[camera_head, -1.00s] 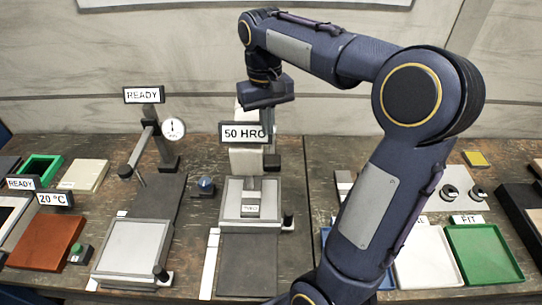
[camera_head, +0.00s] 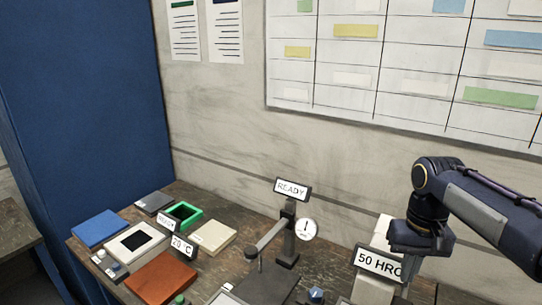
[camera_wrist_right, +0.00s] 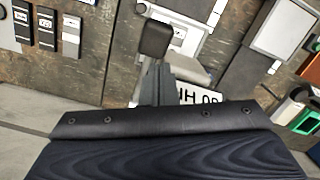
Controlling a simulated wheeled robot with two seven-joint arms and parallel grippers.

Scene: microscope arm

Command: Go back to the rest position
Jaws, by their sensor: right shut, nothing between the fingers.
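My right gripper (camera_head: 420,238) is at the right in the head view, on an arm coming in from the right edge. It is just above and beside the pale tester with the "50 HRC" sign (camera_head: 379,264), hiding part of it. I cannot tell whether they touch. In the right wrist view the shut, empty fingers (camera_wrist_right: 155,45) point away from the dark gripper body, and the sign (camera_wrist_right: 200,97) appears upside down beside them. My left gripper is not in view.
A gauge stand with a "READY" sign (camera_head: 291,189) stands left of the tester. Farther left are a brown plate (camera_head: 160,279), a green-framed tray (camera_head: 184,214) and a blue block (camera_head: 99,228). A blue partition (camera_head: 85,100) rises at left.

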